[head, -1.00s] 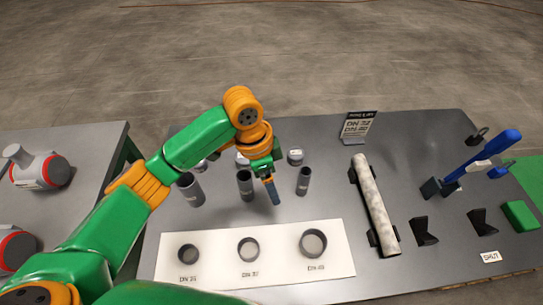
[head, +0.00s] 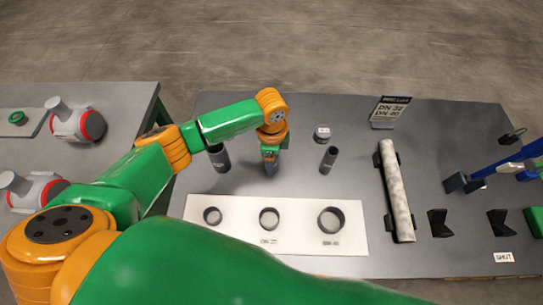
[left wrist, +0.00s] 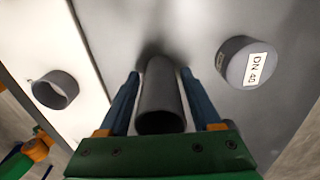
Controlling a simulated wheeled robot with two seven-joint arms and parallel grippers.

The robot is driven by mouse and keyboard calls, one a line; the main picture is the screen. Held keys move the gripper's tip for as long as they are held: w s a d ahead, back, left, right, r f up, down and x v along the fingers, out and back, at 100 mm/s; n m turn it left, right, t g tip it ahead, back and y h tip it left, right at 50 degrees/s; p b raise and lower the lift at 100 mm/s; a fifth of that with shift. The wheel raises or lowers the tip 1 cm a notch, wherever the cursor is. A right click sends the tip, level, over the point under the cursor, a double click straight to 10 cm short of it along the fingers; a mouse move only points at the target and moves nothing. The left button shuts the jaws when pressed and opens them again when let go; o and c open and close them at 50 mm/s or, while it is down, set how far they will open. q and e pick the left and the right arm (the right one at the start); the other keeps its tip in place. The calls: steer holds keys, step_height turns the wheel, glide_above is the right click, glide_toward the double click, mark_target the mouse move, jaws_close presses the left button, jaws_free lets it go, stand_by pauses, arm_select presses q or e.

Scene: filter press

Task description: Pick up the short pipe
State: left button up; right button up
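Three dark grey short pipes stand upright on the table: a left one (head: 219,159), a right one (head: 328,160), and a middle one mostly hidden by my left gripper (head: 270,160) in the head view. In the left wrist view, a grey short pipe (left wrist: 161,100) lies between the two blue fingers of the left gripper (left wrist: 160,78). The fingers are spread on either side of it, with what look like narrow gaps. The pipe's open end faces the camera and its far end is at the table. My right gripper is not in view.
A white card (head: 187,210) with three rings lies in front of the pipes. A grey cap (head: 322,132) stands behind; a cap marked DN 40 (left wrist: 243,62) shows in the wrist view. A long pale pipe (head: 398,192) on supports and a sign (head: 389,111) are to the right.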

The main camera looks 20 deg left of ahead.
arm_select(q)
jaws_close()
steer(key=shift+r, duration=0.15)
